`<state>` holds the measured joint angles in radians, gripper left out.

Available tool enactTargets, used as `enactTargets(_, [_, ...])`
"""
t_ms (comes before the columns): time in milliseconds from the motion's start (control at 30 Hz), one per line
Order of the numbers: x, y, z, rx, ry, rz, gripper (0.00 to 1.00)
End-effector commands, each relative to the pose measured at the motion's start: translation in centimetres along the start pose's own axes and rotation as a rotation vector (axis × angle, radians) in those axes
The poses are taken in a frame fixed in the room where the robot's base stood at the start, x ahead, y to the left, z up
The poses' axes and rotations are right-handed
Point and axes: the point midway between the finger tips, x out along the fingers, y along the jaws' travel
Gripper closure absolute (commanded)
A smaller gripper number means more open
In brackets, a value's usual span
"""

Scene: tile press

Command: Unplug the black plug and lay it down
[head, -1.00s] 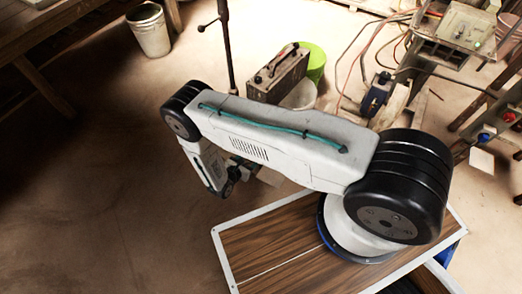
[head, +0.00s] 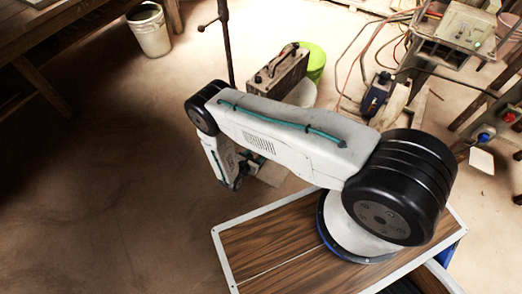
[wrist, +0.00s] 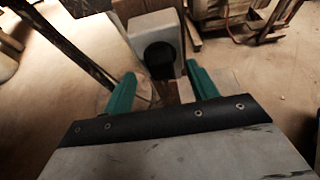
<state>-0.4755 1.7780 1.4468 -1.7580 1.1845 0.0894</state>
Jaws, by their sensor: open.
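In the wrist view, the black plug (wrist: 159,58) sits on the front of a pale socket box (wrist: 148,25). My gripper (wrist: 161,70) is open, with its two green fingers apart. In the picture the plug lies between and just beyond the fingertips. I cannot tell the exact gap in depth, and nothing appears held.
A dark pole (head: 226,45) stands at the back. Near it are a metal case (head: 278,72) and a green bucket (head: 316,62). A white bucket (head: 150,30) stands at the upper left. Cables and a cluttered bench fill the right. The floor at left is clear.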

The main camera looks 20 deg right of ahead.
Motion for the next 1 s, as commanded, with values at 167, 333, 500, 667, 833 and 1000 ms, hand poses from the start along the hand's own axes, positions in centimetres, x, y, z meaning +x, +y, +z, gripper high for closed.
enactTargets(167, [2.0,-0.1,0.0,0.001,0.0,-0.002,0.42])
enactTargets(333, [2.7,-0.1,0.0,0.0,0.0,-0.001,0.42])
enactTargets(500, [2.9,-0.1,0.0,0.0,0.0,0.0,0.42])
enactTargets(667, [2.9,-0.1,0.0,0.0,0.0,0.0,0.42])
enactTargets(833, [2.8,-0.1,0.0,-0.001,0.0,0.0,0.42])
enactTargets(1000, [2.8,-0.1,0.0,-0.001,0.0,0.0,0.42])
